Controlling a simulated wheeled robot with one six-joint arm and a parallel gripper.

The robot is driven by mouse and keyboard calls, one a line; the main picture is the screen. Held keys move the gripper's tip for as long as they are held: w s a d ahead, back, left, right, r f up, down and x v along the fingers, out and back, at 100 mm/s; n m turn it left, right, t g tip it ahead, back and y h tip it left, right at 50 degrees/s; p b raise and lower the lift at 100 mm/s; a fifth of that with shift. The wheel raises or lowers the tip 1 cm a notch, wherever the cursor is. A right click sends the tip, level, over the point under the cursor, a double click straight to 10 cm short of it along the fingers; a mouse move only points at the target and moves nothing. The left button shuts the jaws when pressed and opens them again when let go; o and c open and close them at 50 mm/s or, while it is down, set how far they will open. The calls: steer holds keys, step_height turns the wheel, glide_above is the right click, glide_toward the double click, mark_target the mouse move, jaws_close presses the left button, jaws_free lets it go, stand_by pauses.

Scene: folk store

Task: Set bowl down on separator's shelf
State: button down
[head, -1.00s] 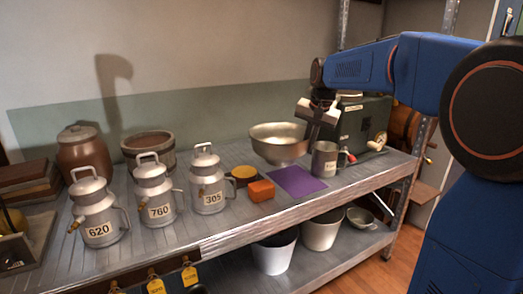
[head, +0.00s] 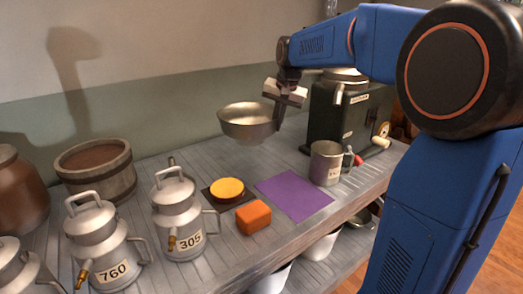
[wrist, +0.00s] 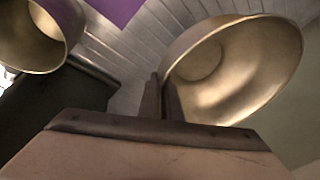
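A wide metal bowl (head: 248,122) hangs above the grey slatted shelf (head: 205,270), roughly level. My gripper (head: 279,103) is shut on its right rim; in the wrist view the closed fingers (wrist: 162,100) meet the edge of the bowl (wrist: 235,70). The dark green machine (head: 345,115), seemingly the separator, stands on the shelf to the right, partly behind my arm. It has a metal top, a spout and a label. A purple mat (head: 292,194) lies bare in front, and a labelled metal mug (head: 325,165) stands at its right.
An orange block (head: 253,217) and a yellow disc on a dark base (head: 227,190) lie left of the mat. Labelled milk cans (head: 178,218) and a wooden tub (head: 95,170) stand farther left. White buckets (head: 320,246) are below. Bare slats show beneath the bowl.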

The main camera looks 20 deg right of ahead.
steer(key=shift+f, duration=4.2)
steer(key=c, duration=2)
jaws_free()
steer(key=shift+f, duration=0.1)
steer(key=a+v, duration=0.1)
steer(key=v, duration=1.1)
steer(key=s+f+n, duration=0.2)
steer(key=s+f, duration=0.3)
steer(key=s, duration=0.6)
steer(key=s+a+f+n, duration=0.1)
steer(key=s+f, duration=0.4)
steer(key=s, duration=0.7)
steer(key=s+a+f+n+t, duration=0.1)
steer(key=s+f+n, duration=0.3)
steer(key=s, duration=0.7)
steer(key=shift+s+a+f+h, duration=0.1)
steer(key=shift+f+h, duration=0.05)
steer(key=shift+f, duration=0.25)
steer(key=shift+s+f+h, duration=0.15)
steer(key=shift+f, duration=0.25)
